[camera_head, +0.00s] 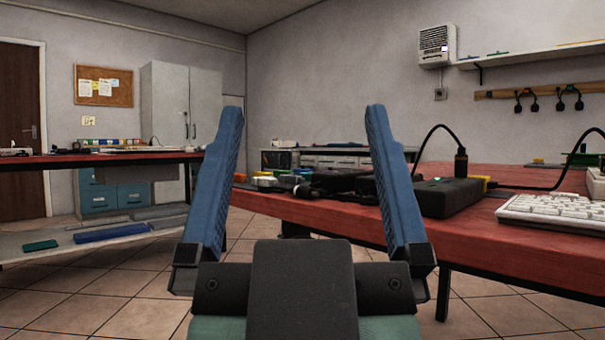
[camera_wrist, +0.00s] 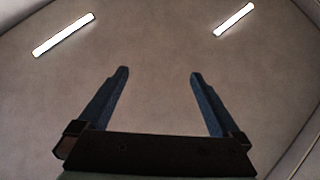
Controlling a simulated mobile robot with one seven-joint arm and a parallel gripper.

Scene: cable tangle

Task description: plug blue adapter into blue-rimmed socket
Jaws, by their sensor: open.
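My gripper (camera_head: 304,112) is raised in front of the head camera, its two blue fingers wide apart with nothing between them. It also shows open and empty in the wrist view (camera_wrist: 160,73), against the ceiling. On the red-topped bench (camera_head: 350,218) behind it lies a row of small coloured pieces (camera_head: 265,181), some green, yellow and blue; I cannot tell whether one is the blue adapter. A black box (camera_head: 447,198) with a cable and a dark upright plug (camera_head: 461,162) sits further right. I cannot make out a blue-rimmed socket; the right finger hides part of the bench.
Dark tangled cables (camera_head: 335,184) lie on the bench left of the black box. A white keyboard (camera_head: 555,210) is at the right front. Another red-topped bench (camera_head: 120,159) stands at left, with a low shelf (camera_head: 60,247) under it. Tiled floor is open between the benches.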

